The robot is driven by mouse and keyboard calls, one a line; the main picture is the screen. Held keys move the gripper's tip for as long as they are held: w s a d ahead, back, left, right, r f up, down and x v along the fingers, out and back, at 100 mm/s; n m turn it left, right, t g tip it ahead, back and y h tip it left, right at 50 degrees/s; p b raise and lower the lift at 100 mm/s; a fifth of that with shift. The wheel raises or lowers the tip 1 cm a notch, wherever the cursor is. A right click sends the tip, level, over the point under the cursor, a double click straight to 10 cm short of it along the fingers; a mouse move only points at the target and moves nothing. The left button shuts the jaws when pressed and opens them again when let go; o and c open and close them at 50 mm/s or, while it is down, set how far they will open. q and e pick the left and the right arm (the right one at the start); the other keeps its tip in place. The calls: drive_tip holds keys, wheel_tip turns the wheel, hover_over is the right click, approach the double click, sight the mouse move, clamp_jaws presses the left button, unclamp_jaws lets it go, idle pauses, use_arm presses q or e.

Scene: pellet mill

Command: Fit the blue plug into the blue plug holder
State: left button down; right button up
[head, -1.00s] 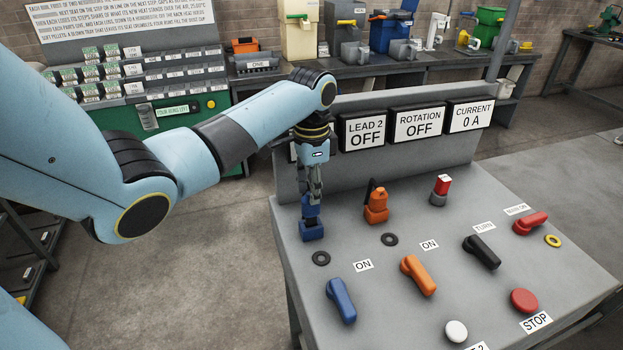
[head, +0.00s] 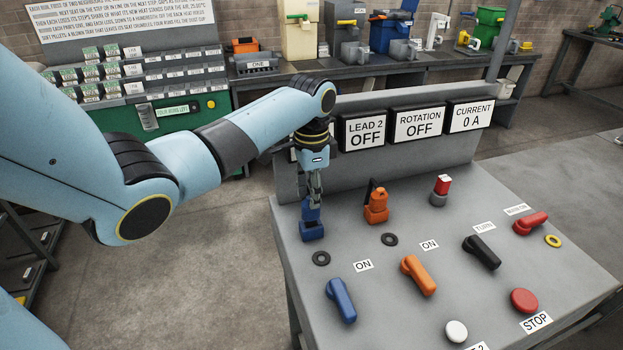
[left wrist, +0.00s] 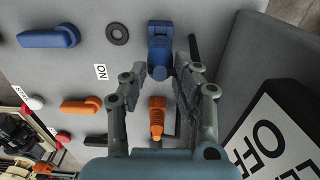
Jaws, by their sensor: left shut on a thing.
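The blue plug (head: 311,212) is at the console's left edge, in the fingers of my left gripper (head: 314,192). Directly below it is the blue plug holder (head: 312,232), fixed on the grey panel. In the head view the plug meets the holder with no clear gap. I cannot tell how deep it sits. In the left wrist view the fingers (left wrist: 157,76) stand either side of the blue plug (left wrist: 158,71), with the blue holder (left wrist: 160,42) beyond it. The gripper points down and is shut on the plug. My right gripper is not in view.
An orange plug and holder (head: 376,204) stand close to the right. Black rings (head: 321,258), a blue lever (head: 341,300) and an orange lever (head: 418,275) are nearer the front. The display board (head: 362,130) rises behind. Open floor lies left of the console.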

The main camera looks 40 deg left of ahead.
use_arm(q)
drive_tip(key=shift+f, duration=0.2)
idle(0.3)
drive_tip(key=shift+f, duration=0.95)
idle(1.7)
drive_tip(key=shift+c, duration=2.2)
unclamp_jaws()
drive_tip(key=shift+r, duration=3.5)
